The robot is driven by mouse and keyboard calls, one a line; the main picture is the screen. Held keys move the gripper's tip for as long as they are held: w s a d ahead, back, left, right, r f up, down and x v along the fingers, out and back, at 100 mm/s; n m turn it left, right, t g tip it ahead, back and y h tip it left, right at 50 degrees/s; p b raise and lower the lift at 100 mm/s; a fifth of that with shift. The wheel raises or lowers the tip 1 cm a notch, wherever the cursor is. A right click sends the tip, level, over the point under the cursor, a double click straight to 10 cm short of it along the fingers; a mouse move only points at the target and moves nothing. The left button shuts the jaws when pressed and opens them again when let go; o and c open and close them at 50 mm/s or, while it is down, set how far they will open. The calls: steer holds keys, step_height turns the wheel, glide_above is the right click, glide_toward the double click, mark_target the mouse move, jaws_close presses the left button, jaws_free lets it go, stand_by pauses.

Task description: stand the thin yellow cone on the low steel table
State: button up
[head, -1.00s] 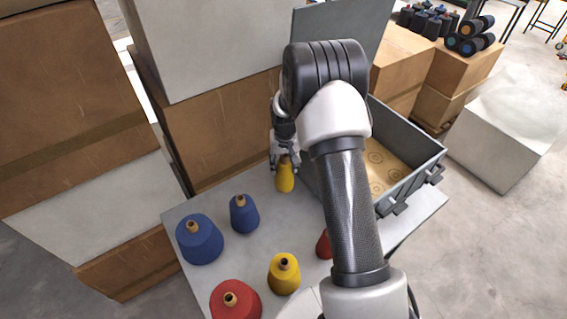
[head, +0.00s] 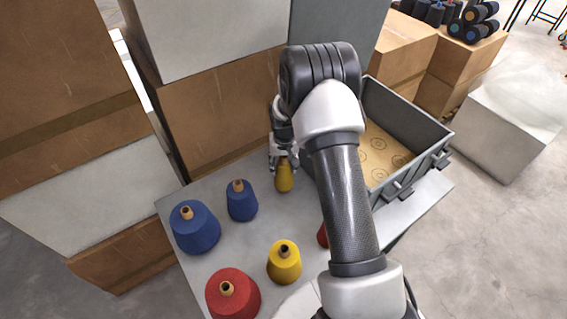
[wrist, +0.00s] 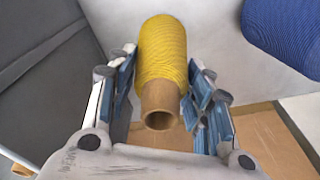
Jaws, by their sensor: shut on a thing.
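The thin yellow cone (head: 284,179) is upright in the head view, near the back edge of the grey table (head: 222,252). My gripper (head: 284,160) is shut on its top part from above. In the wrist view the yellow cone (wrist: 163,48) lies between the two fingers of my gripper (wrist: 163,75), with its brown tube end toward the camera. I cannot tell whether its base touches the table. A wider yellow cone (head: 284,265) stands nearer the front of the table.
Two blue cones (head: 195,230) (head: 241,203) stand at the left of the table, and a red cone (head: 233,295) at the front. Another red cone (head: 322,235) is partly hidden by my arm. A grey crate (head: 427,158) stands at the right. Boxes (head: 225,118) rise behind the table.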

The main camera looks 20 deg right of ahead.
steer(key=shift+f+b, duration=0.3)
steer(key=shift+f, duration=0.1)
stand_by(0.3)
steer(key=o, duration=1.2)
steer(key=shift+o, duration=0.2)
steer(key=r, duration=0.4)
steer(key=s+r, duration=0.1)
steer(key=r, duration=0.7)
steer(key=shift+s+a, duration=0.2)
